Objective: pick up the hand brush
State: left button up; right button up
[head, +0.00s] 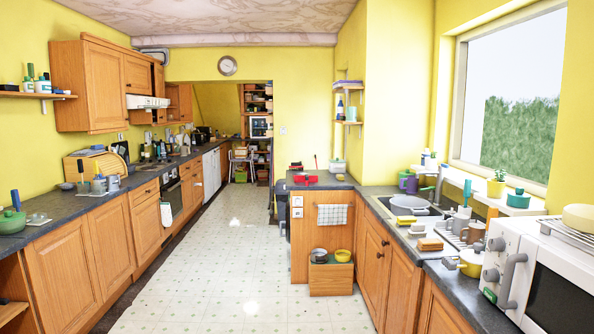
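I cannot single out the hand brush with certainty. A small item with a brown top and a pale lower part (430,244) lies on the right counter, in front of the sink, and looks like a brush. A similar pale and brown item (417,230) lies just behind it. A red object (305,179) with a thin upright red stick near it is on the far end of that counter; its kind is too small to tell. Neither of my grippers is in view.
A clear tiled floor (225,270) runs between the left counter (60,210) and the right cabinets (375,270). A low wooden box (330,279) with two bowls stands on the floor. A white microwave (508,262), sink (408,205) and yellow pot (471,263) crowd the right counter.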

aim_at(295, 165)
jog(key=u, duration=0.5)
jog(key=i, duration=7.75)
